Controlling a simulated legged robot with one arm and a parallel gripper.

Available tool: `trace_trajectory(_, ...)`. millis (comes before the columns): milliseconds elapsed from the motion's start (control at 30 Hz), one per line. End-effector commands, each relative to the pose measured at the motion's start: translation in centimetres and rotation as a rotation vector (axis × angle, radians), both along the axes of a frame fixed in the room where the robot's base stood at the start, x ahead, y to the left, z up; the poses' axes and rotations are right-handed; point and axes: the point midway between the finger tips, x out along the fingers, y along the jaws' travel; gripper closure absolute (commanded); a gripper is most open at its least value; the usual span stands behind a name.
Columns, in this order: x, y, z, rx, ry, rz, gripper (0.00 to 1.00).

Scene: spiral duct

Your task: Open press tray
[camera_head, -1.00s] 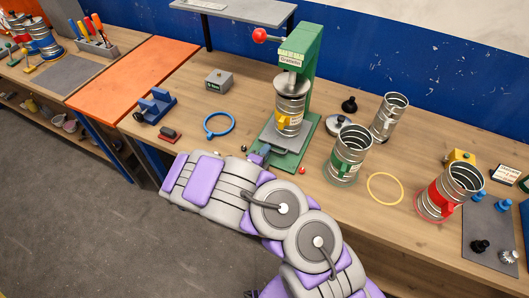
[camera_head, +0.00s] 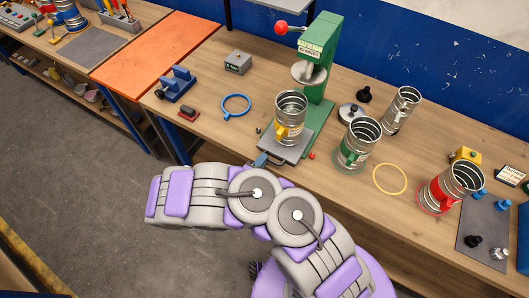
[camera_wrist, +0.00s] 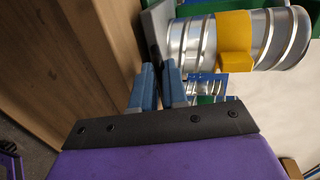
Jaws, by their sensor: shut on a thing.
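The green press (camera_head: 322,60) stands on the bench with its red-knobbed lever and a round grey press plate. Its grey tray (camera_head: 297,153) is slid out toward the front, clear of the space under the press plate. A ribbed metal duct piece with a yellow tab (camera_head: 290,112) stands upright on the tray. My gripper (camera_head: 262,160) is at the tray's front edge, shut on the tray handle, largely hidden by my arm. In the wrist view its blue-grey fingers (camera_wrist: 158,85) are at the tray's edge (camera_wrist: 156,30); the handle between them is hard to see.
Right of the press stand a duct piece with a green tab (camera_head: 357,145), a plain duct piece (camera_head: 401,110) and a red-tabbed one (camera_head: 452,187). A yellow ring (camera_head: 390,179) lies between. A blue ring (camera_head: 236,104) and a blue fixture (camera_head: 177,84) lie left.

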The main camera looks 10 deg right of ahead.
Motion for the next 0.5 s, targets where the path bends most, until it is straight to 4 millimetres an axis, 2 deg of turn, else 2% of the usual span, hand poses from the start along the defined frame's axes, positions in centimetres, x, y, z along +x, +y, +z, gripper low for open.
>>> trace_trajectory(233,-0.04,-0.01,-0.26,0.003,0.004,0.0,1.0)
trace_trajectory(267,-0.04,-0.01,-0.25,0.003,0.003,0.0,0.84)
trace_trajectory(333,-0.03,-0.03,-0.21,0.002,0.003,0.0,0.77)
trace_trajectory(500,-0.05,-0.03,-0.11,0.001,0.0,0.0,0.77)
